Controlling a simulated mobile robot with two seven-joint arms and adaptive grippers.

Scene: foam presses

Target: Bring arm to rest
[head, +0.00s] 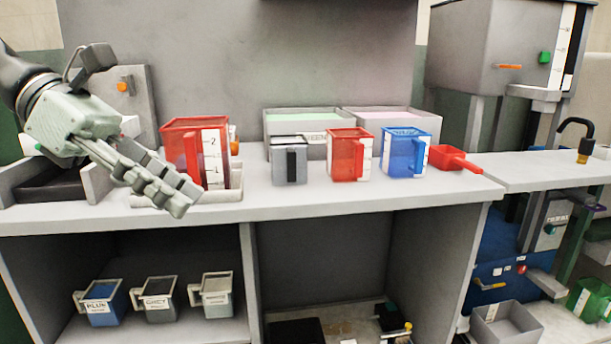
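My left gripper (182,197) reaches in from the left over the counter, its fingers pointing down to the right. The fingers lie close together or overlap in this view, so I cannot tell whether they are open or shut. Nothing shows held in them. The fingertips are in front of the lower left of a large red measuring jug (196,136), which stands on a light tray (230,196). I cannot tell whether they touch it or the tray. My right gripper is not in view.
A grey jug (281,160), a smaller red jug (343,155), a blue jug (396,153) and a red scoop (455,159) stand along the counter (330,193). Two bins (296,127) are behind. Labelled cups (158,300) sit on the shelf below. The counter's front strip is clear.

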